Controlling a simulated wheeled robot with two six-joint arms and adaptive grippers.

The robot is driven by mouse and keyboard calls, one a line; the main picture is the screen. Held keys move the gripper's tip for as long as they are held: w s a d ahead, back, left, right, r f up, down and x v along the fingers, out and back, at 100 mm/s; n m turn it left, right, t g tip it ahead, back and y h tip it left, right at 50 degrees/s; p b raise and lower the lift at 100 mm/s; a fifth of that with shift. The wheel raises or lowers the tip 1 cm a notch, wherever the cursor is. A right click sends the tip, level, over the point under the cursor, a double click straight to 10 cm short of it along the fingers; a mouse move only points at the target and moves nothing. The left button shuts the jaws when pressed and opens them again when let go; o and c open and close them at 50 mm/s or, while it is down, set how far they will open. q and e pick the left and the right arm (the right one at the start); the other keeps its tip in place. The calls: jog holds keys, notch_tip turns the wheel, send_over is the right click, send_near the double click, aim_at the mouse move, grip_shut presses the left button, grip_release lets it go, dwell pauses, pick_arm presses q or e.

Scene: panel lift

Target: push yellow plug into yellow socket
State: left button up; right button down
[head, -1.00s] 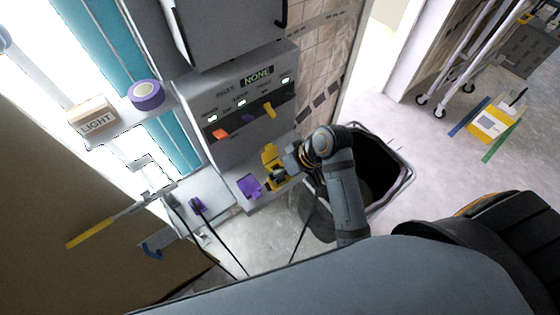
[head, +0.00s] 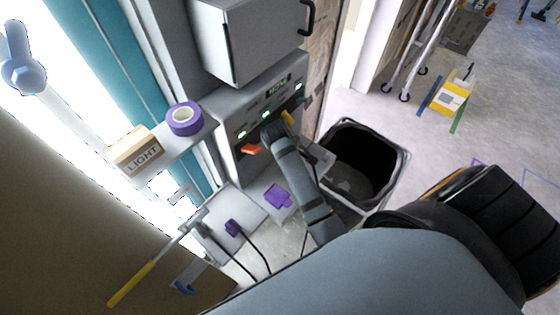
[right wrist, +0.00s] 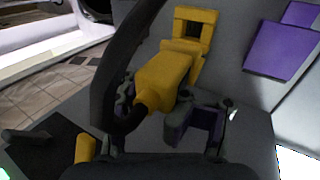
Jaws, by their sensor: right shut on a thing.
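In the right wrist view my right gripper (right wrist: 152,104) is shut on the yellow plug (right wrist: 166,78), with a thick black cable curving from its near end. The plug's far end points at the yellow socket (right wrist: 195,14), a square yellow frame with a dark opening. Plug and frame overlap in this view; I cannot tell whether they touch, but the opening still shows. My left gripper is not in view.
A purple socket (head: 278,197) is beside the arm; it also shows in the right wrist view (right wrist: 280,50). A purple plug (head: 232,228) lies left. A black bin (head: 400,155) stands right.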

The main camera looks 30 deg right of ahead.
jog(key=x, duration=0.3)
jog(key=shift+s+f, duration=0.25)
jog(key=shift+f, duration=0.15)
jog(key=shift+s+d+f, duration=0.1)
jog(key=shift+f, duration=0.25)
jog(key=f, duration=0.2)
jog(key=shift+d+f, duration=0.25)
jog(key=shift+f, duration=0.25)
jog(key=shift+a+f, duration=0.1)
jog(key=shift+f, duration=0.15)
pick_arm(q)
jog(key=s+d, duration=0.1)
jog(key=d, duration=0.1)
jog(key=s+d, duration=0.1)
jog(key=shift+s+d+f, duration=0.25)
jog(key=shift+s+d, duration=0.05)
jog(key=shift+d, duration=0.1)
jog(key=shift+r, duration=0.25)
pick_arm(e)
jog(key=shift+a, duration=0.1)
